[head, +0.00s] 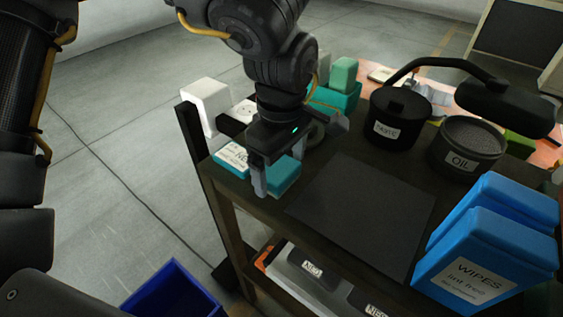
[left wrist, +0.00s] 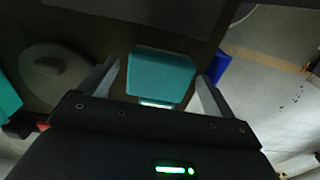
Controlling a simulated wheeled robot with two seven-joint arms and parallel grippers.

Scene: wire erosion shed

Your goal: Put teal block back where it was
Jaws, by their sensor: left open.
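The teal block (head: 285,177) sits on the dark bench top near its left front edge, beside a teal box with a white label (head: 231,155). My left gripper (head: 279,170) is over the teal block, pointing down, with its fingers open on either side of it. In the left wrist view the teal block (left wrist: 162,72) lies between the two open fingers (left wrist: 158,78), with a gap on each side. The gripper partly hides the block in the head view. My right gripper is not in view.
A dark mat (head: 360,215) lies clear to the right of the block. Blue wipes boxes (head: 480,255), an oil tin (head: 467,150), a black pot (head: 398,115) and a dark lamp (head: 505,100) stand farther right. A teal bin (head: 340,98) holds a green block (head: 343,75) behind.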

